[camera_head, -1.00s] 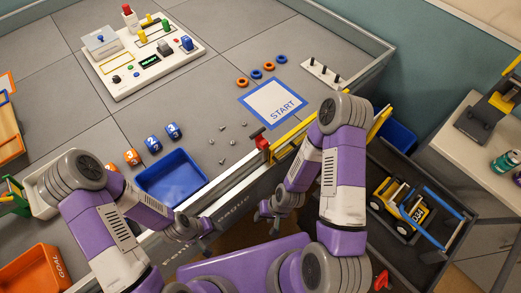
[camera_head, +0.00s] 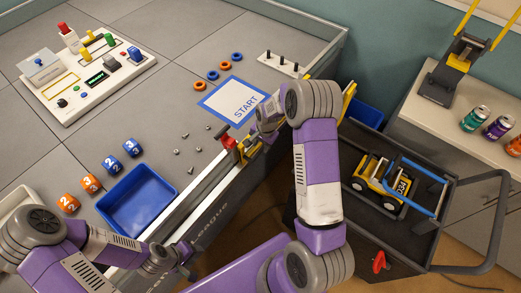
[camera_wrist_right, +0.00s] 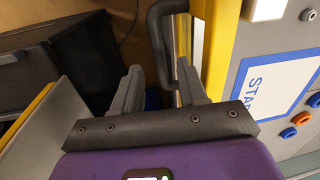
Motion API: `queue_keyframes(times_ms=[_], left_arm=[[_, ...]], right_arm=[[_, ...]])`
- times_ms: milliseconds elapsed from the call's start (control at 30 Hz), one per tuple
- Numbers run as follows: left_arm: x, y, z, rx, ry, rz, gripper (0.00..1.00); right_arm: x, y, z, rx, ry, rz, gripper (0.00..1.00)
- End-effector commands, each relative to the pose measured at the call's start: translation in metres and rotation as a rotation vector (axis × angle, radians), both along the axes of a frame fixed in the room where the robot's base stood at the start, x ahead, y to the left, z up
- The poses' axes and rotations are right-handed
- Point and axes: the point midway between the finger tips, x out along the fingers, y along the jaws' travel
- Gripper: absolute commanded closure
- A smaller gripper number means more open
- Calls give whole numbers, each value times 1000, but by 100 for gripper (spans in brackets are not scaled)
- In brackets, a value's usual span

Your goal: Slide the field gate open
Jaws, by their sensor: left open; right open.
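The field gate (camera_head: 243,151) is a yellow-framed panel in the near border wall, largely hidden behind my right arm. In the right wrist view its yellow edge (camera_wrist_right: 219,45) runs upright, with a dark looped handle (camera_wrist_right: 158,35) beside it. My right gripper (camera_wrist_right: 158,85) is open; the handle is ahead, in line with the gap between the fingers. No firm contact shows. In the head view my right gripper is by the gate, its fingertips mostly hidden. My left gripper (camera_head: 184,250) is open and empty by the near wall, left of the gate.
A red latch-like part (camera_head: 227,139) stands on the wall at the gate's left end. Inside the field are a START mat (camera_head: 234,101), a blue tray (camera_head: 138,201) and small scattered screws. A dark cart (camera_head: 390,225) with a yellow toy vehicle (camera_head: 382,183) stands close on the right.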

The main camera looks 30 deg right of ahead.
Motion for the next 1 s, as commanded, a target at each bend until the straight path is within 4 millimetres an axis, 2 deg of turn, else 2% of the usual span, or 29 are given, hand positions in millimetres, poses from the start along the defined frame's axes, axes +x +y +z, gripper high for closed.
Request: queue_keyframes(times_ms=[33,200,567,833,1000], left_arm=[[0,0,-4,0,0,0,54],[0,0,-8,0,0,0,54],[0,0,-9,0,0,0,54],[0,0,-9,0,0,0,54],[0,0,-9,0,0,0,54]], right_arm=[[1,1,-11,0,1,0,58],[3,1,-29,1,0,-1,58],[4,2,-33,1,-2,0,58],[4,2,-33,1,-2,0,99],[4,2,-33,1,-2,1,100]])
